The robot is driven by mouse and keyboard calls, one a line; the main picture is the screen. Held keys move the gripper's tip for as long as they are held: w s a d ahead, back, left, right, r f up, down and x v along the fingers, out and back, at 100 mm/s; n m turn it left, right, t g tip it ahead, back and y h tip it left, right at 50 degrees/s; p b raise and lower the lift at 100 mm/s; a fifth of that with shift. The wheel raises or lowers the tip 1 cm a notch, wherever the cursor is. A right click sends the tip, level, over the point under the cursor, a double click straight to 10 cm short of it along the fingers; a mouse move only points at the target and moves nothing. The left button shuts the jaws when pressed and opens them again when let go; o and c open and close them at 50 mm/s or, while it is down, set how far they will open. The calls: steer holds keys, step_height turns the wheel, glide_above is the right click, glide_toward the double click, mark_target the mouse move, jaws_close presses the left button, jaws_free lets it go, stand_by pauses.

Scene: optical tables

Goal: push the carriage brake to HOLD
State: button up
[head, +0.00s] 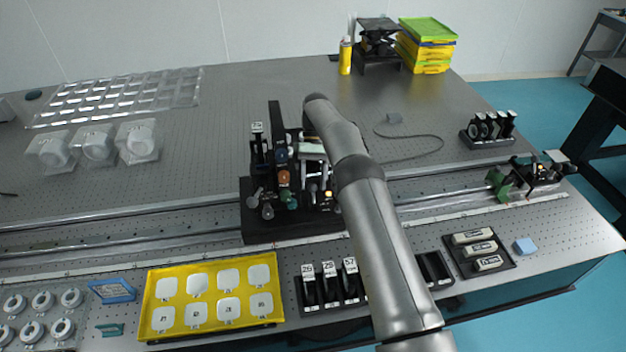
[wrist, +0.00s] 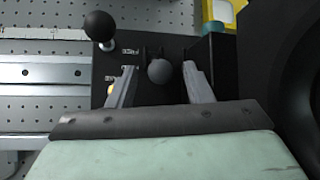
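In the wrist view, my gripper (wrist: 160,80) is open, with its two grey fingers apart. A grey ball knob (wrist: 160,72) shows between the fingers; I cannot tell whether they touch it. A black ball knob (wrist: 99,25) on a metal stem stands to the upper left, outside the fingers. Small labels (wrist: 130,51) sit between the knobs, too small to read. I cannot tell which knob is the carriage brake. In the head view, the dark carriage (head: 262,232) sits on the rail, and my arm hides part of it. My fingers cannot be made out there.
The rail (head: 120,240) runs along the table. Coloured knobs and posts (head: 284,176) crowd the carriage. A yellow tray (head: 150,325) and black numbered holders (head: 330,288) lie in front. A second small carriage (head: 532,175) stands right.

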steer(key=s+d+r+b, duration=0.4)
steer(key=s+r, duration=0.9)
steer(key=shift+s+b, duration=0.3)
steer(key=shift+b, duration=0.1)
stand_by(0.4)
steer(key=s+d+f+m+t, duration=0.1)
steer(key=s+d+t, duration=0.3)
steer(key=s, duration=0.7)
steer(key=s+d+f+m+t, duration=0.1)
steer(key=s+d+m+t, duration=0.2)
steer(key=s+d, duration=0.6)
steer(key=s+t, duration=0.2)
steer(key=shift+s+d+f, duration=0.3)
steer(key=shift+s+f, duration=0.1)
